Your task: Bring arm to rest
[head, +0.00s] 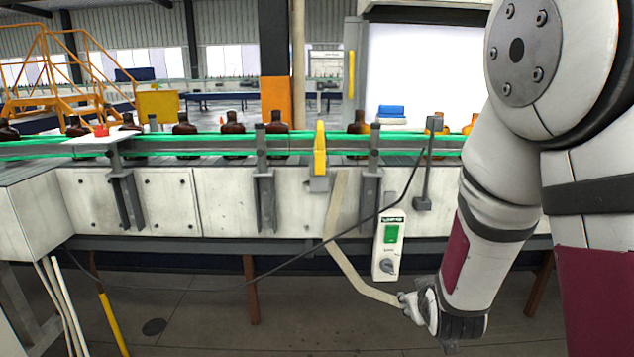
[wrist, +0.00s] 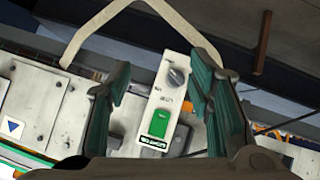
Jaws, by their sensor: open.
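My gripper (wrist: 166,100) is open in the wrist view, with its two dark green-padded fingers apart and nothing between them. Behind the gap between the fingers is a pale control box (wrist: 163,108) with a green switch and a dark knob. In the head view, my arm (head: 480,225) comes down the right side, bent, with its lower end near the floor area in front of the conveyor. The gripper's fingers cannot be made out clearly there. The control box (head: 388,262) hangs on the conveyor's front, left of my forearm.
Several amber bottles (head: 233,123) stand along the conveyor (head: 225,195) behind green rails. A beige bent strip (head: 345,262) and a dark cable (head: 300,262) pass in front of the conveyor near the control box. The floor (head: 205,325) in front is largely clear.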

